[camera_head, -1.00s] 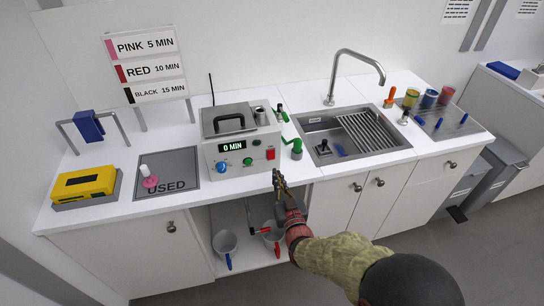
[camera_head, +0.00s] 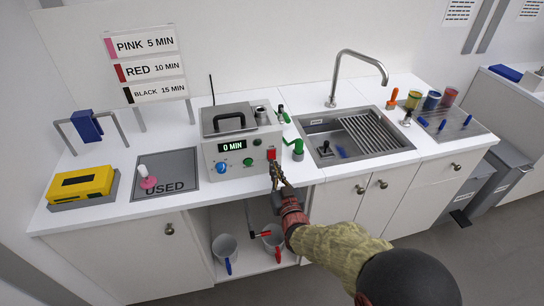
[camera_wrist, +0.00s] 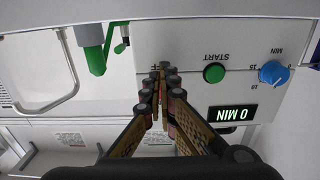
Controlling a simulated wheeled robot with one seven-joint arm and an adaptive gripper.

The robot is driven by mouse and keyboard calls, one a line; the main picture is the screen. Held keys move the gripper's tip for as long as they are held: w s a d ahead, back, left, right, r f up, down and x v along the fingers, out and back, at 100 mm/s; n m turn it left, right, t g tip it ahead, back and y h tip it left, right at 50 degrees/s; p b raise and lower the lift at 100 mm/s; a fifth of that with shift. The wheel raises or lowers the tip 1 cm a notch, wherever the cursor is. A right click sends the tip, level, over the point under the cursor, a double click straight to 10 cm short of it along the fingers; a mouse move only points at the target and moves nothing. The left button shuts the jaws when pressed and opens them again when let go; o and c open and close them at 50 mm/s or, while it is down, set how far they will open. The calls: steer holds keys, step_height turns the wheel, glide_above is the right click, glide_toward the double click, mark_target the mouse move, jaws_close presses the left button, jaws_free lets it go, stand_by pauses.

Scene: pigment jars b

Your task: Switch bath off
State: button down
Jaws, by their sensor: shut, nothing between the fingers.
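The bath (camera_head: 232,146) is a pale box on the counter with a grey lid. Its front has a display reading 0 MIN (camera_head: 232,147), a blue dial (camera_head: 222,167), a green START button (camera_head: 248,162) and a red switch (camera_head: 271,154) at the right. My gripper (camera_head: 274,167) is shut and empty, its tips just below or at the red switch. In the wrist view the closed fingertips (camera_wrist: 167,69) cover the switch area beside partly hidden lettering. I cannot tell whether they touch it. The START button (camera_wrist: 214,74) and dial (camera_wrist: 273,73) stand clear of the fingers.
A green-handled tap (camera_head: 297,147) stands just right of the bath, near my gripper. The sink (camera_head: 318,159) lies beyond it. A USED tray (camera_head: 184,167) and yellow device (camera_head: 82,184) are on the left. Mugs (camera_head: 225,246) stand on the shelf below.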

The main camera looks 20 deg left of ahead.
steer(key=shift+w+a+f, duration=0.1)
steer(key=shift+w, duration=0.1)
steer(key=shift+w+a+b, duration=0.2)
steer(key=shift+w+b, duration=0.1)
steer(key=shift+b, duration=0.2)
steer(key=v, duration=1.6)
steer(key=shift+p, duration=0.3)
steer(key=shift+a, duration=0.1)
